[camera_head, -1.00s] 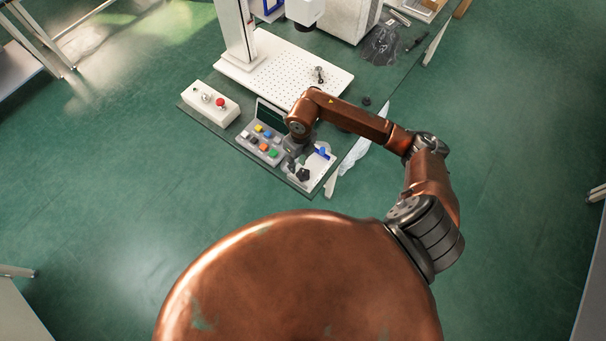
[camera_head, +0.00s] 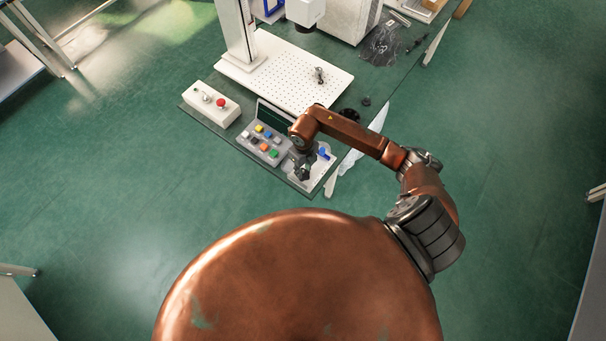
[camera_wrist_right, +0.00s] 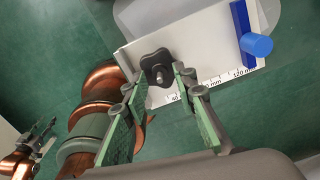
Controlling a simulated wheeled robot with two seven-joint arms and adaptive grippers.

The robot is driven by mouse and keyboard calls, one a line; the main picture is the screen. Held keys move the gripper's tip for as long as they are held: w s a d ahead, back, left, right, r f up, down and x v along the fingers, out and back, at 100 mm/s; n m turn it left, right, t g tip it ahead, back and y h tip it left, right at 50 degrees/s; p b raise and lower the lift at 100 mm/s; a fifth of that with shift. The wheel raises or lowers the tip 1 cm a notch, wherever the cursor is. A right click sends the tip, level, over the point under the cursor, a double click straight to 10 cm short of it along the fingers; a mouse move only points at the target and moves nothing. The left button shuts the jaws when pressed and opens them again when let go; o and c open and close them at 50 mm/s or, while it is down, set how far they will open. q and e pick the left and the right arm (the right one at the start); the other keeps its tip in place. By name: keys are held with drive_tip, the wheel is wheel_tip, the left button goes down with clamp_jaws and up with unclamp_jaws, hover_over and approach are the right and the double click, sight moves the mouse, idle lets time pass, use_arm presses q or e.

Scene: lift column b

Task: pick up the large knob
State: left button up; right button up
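The large knob (camera_wrist_right: 157,66) is a black lobed knob with a metal stud in its middle. It lies on a white plate with a printed scale (camera_wrist_right: 200,45). My right gripper (camera_wrist_right: 158,88) is open, its two green-padded fingers apart, with the fingertips close to the knob's near side. I cannot tell whether they touch it. In the head view my right gripper (camera_head: 303,170) is over the plate and hides most of the knob. What looks like my left gripper (camera_wrist_right: 42,138) shows small at the left edge of the right wrist view; its opening is unclear.
A blue block with a round peg (camera_wrist_right: 256,45) stands on the plate. A grey panel with coloured buttons (camera_head: 250,144) is left of the gripper. A white box with a red button (camera_head: 212,112) and a perforated white base (camera_head: 285,75) stand farther off. A small black part (camera_head: 366,101) lies right.

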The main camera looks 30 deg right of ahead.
clamp_jaws()
drive_tip(key=shift+r, duration=0.1)
idle(0.4)
